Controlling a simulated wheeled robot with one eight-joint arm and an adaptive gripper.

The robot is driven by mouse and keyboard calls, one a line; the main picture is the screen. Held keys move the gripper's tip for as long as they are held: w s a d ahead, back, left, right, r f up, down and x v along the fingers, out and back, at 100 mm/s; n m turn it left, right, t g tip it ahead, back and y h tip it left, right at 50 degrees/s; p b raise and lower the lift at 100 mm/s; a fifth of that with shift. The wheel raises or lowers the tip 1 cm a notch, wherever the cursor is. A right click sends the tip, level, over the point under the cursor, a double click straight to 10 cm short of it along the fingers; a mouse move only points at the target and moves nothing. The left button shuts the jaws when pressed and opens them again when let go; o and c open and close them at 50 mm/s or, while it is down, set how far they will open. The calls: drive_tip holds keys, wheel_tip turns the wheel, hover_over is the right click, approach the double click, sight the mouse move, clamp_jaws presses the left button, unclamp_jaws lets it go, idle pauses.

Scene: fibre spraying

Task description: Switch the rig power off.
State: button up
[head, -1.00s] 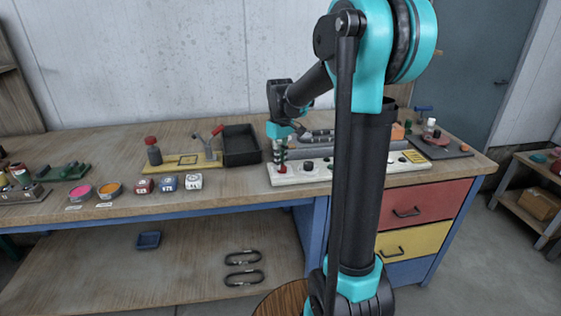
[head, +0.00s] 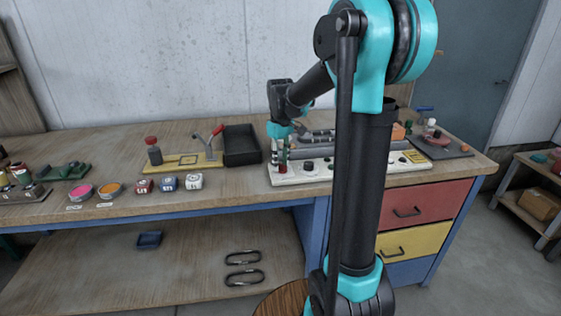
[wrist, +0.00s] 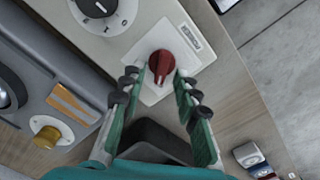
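A red rotary knob (wrist: 162,66) sits on a white square plate at the end of the pale control panel (wrist: 120,45). My gripper (wrist: 162,72) is open, with one finger on each side of the knob. A gap shows between each fingertip and the knob, and I cannot tell how far down the tips reach. In the head view my gripper (head: 283,160) points down at the panel's left end (head: 295,177), largely hiding the red knob.
A black-and-white dial (wrist: 98,6) is on the panel beside the plate. A grey unit with an orange-yellow knob (wrist: 47,137) lies alongside. In the head view a black tray (head: 241,146) stands left of my gripper, with several labelled cubes (head: 168,184) near the bench edge.

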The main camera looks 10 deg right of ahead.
drive_tip(key=shift+r, duration=0.1)
wheel_tip(320, 180, up, 12)
idle(0.5)
